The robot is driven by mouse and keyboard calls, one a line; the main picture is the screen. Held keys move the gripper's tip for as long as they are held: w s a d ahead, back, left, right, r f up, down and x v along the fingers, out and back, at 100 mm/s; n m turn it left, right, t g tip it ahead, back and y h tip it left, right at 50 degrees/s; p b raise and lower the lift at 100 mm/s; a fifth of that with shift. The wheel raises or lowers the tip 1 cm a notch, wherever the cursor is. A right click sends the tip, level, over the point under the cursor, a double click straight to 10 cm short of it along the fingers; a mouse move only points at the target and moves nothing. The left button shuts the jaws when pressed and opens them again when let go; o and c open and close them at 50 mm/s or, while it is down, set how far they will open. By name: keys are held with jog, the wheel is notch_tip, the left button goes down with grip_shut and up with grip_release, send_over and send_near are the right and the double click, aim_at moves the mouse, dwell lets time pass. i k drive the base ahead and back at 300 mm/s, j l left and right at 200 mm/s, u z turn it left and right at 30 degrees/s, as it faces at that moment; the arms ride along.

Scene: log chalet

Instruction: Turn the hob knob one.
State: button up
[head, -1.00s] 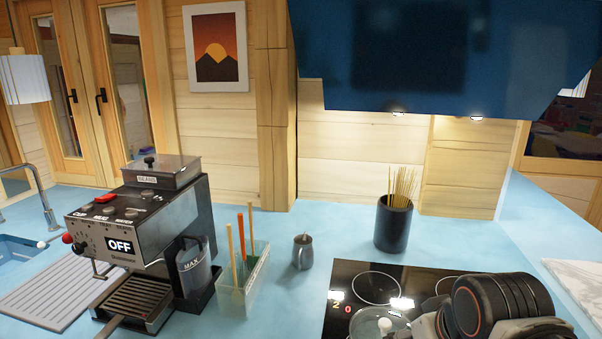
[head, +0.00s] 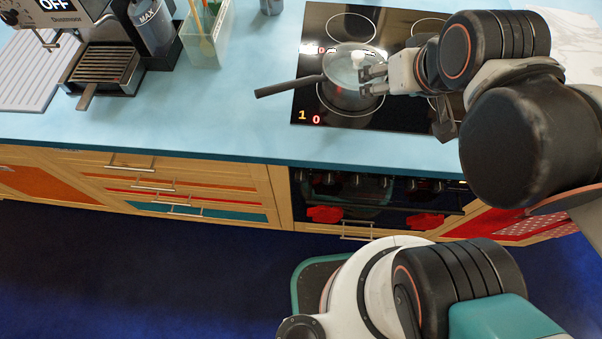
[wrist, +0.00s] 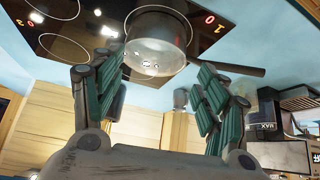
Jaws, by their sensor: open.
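A row of dark hob knobs (head: 323,180) shows on the front of the cooker, just under the counter edge. They are small and shadowed, so I cannot tell which is knob one or how it is turned. The black hob (head: 312,105) above has red and yellow lit digits; its front left mark reads 1 and 0. A lidded pot (head: 345,92) stands on its left side, handle to the left. My gripper (head: 368,81) is open and empty above the hob, close to the pot's right side. The wrist view shows the pot (wrist: 158,35) beyond the spread fingers; no knobs show there.
Red cloth-like items (head: 325,213) hang on the oven front below the knobs. A coffee machine (head: 105,65) and a clear utensil bin (head: 208,45) stand to the left. The counter (head: 220,110) between them and the hob is clear, as is the dark blue floor (head: 150,270).

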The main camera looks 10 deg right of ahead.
aim_at(301, 175)
jog(key=k+j, duration=0.1)
jog(key=k, duration=0.4)
jog(key=k+u, duration=0.1)
jog(key=k, duration=0.45)
jog(key=k+j, duration=0.2)
jog(key=k, duration=0.3)
jog(key=k+j+u, duration=0.15)
jog(key=k, duration=0.4)
